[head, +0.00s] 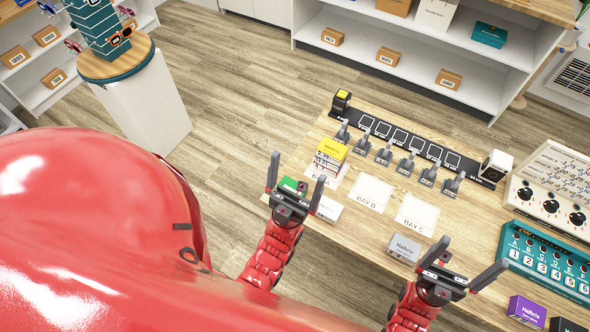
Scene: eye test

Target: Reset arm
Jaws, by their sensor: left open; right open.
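My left gripper (297,170) is open over the table's left front part, its two dark fingers pointing away from me.
The wooden table (462,222) has a stack topped by a yellow box (333,150), empty mats BAY B (371,192) and BAY C (417,214), and a black strip (412,136) with several grey clips. A teal panel (548,262), dial panel (552,190) and purple box (526,311) stand right.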

